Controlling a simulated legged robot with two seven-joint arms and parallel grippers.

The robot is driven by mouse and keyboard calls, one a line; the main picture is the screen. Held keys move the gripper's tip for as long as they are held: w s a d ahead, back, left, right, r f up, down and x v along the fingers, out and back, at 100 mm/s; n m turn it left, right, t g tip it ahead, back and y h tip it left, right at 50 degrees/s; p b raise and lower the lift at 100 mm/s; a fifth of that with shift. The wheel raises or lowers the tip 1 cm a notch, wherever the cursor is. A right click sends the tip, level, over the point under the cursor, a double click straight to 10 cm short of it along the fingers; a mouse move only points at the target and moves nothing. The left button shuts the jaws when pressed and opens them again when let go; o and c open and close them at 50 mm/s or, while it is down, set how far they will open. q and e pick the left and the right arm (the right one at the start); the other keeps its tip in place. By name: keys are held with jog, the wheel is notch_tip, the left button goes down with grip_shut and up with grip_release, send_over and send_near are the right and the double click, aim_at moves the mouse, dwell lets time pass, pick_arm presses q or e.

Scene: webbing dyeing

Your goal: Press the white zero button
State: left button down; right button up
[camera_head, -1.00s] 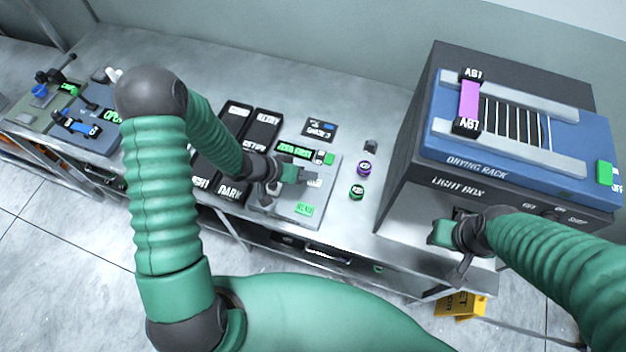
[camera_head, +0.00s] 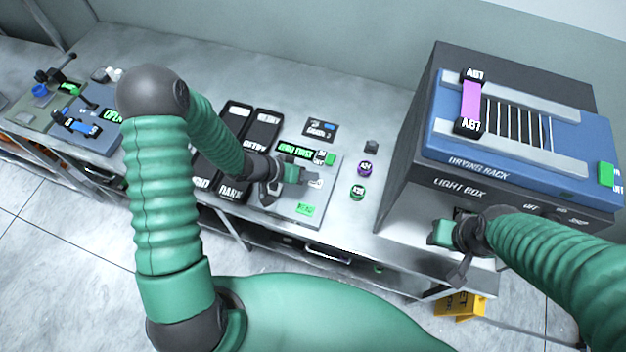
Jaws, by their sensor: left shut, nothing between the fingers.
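The grey device with the zero controls (camera_head: 284,208) sits on the bench in the middle. Its dark display shows green text that seems to read "ZERO FIRST" (camera_head: 296,150). A small white button (camera_head: 316,183) is on its top face, just right of my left fingertips. My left gripper (camera_head: 298,176) is shut and empty, low over the device. I cannot tell whether it touches the button. A green button (camera_head: 306,209) lies nearer the front edge. My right gripper (camera_head: 447,240) is in front of the light box, away from the device; its jaw state is unclear.
The light box (camera_head: 408,165) with a blue drying rack (camera_head: 437,135) stands at right. Two small jars, purple (camera_head: 365,168) and green (camera_head: 358,191), stand right of the device. Black trays (camera_head: 264,126) lie behind my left forearm. A yellow sign (camera_head: 460,306) is on the floor.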

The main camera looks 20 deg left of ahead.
pick_arm(q)
jog(key=shift+d, duration=0.4)
jog(key=shift+d+f, duration=0.25)
jog(key=shift+d, duration=0.3)
jog(key=shift+a+f, duration=0.1)
jog(key=shift+a, duration=0.4)
pick_arm(e)
jog(key=shift+d+f, duration=0.15)
jog(key=shift+d, duration=0.1)
pick_arm(q)
jog(key=shift+d+f, duration=0.25)
jog(key=shift+d, duration=0.1)
pick_arm(e)
jog(key=shift+d+f, duration=0.1)
jog(key=shift+d, duration=0.25)
pick_arm(q)
jog(key=shift+a+f, duration=0.2)
pick_arm(e)
jog(key=shift+a, duration=0.2)
pick_arm(q)
jog(key=shift+r+p, duration=0.35)
jog(key=shift+r, duration=0.1)
jog(key=shift+a+r+p, duration=0.2)
jog(key=shift+r+p, duration=0.25)
jog(key=shift+p, duration=0.2)
pick_arm(e)
jog(key=shift+w+v, duration=0.25)
jog(key=shift+v, duration=0.85)
